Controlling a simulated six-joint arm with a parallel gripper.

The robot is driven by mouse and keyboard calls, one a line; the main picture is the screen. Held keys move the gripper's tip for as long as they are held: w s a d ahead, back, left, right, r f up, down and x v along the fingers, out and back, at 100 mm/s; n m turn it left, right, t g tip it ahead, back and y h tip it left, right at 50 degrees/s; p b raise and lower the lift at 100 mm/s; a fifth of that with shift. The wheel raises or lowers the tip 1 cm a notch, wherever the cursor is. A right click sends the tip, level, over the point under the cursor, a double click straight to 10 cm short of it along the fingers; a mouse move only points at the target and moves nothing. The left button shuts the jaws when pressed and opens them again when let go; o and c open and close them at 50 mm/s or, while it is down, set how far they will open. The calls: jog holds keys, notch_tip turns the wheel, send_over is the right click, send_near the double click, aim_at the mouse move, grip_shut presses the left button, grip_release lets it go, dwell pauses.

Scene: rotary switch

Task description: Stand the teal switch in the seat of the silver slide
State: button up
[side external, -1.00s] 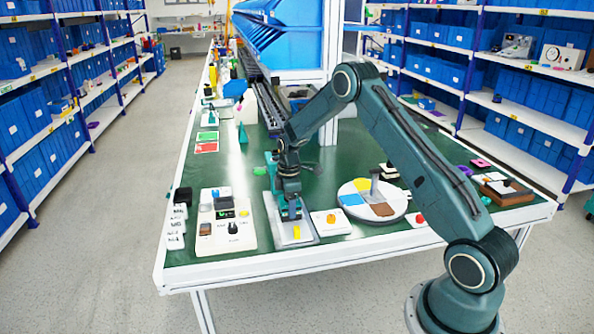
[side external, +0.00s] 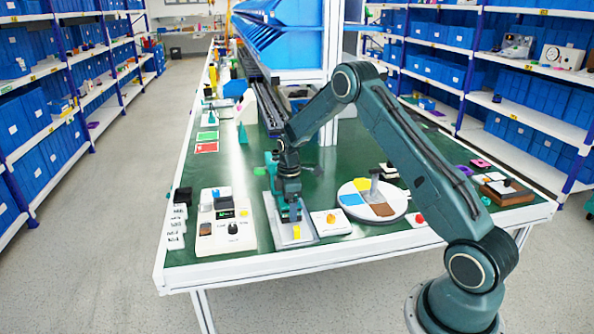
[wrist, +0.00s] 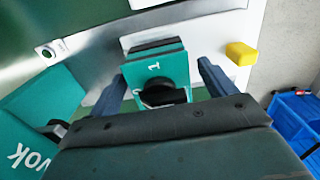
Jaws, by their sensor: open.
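The teal switch (wrist: 157,72), with a white "1" and a black knob (wrist: 160,97), stands between my fingers in the wrist view. My gripper (wrist: 165,82) is open, with a finger on each side of the switch and a visible gap on both sides. In the side view my gripper (side external: 291,217) is low over the silver slide (side external: 303,236), and it hides most of the switch there. The seat under the switch is hidden, so I cannot tell how deep the switch sits.
A white panel with knobs (side external: 226,228) lies left of the slide. A small white block with an orange button (side external: 331,220) and a round tray with coloured sectors (side external: 373,201) lie right. A teal lettered object (wrist: 35,115) is close beside my gripper.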

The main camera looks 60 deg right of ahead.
notch_tip(320, 180, up, 14)
dwell(0.8)
jog(key=s+a+r+m+t, duration=0.3)
jog(key=s+a+r+m, duration=0.1)
jog(key=s+a+r, duration=1.05)
jog(key=s+a+m+t, duration=0.1)
jog(key=s+a+m, duration=0.1)
jog(key=s, duration=0.6)
jog(key=s+a+m+t, duration=0.1)
jog(key=s+a+m, duration=0.2)
jog(key=s, duration=0.6)
jog(key=shift+a+r+t, duration=0.3)
jog(key=shift+a+r, duration=0.05)
jog(key=shift+a, duration=0.5)
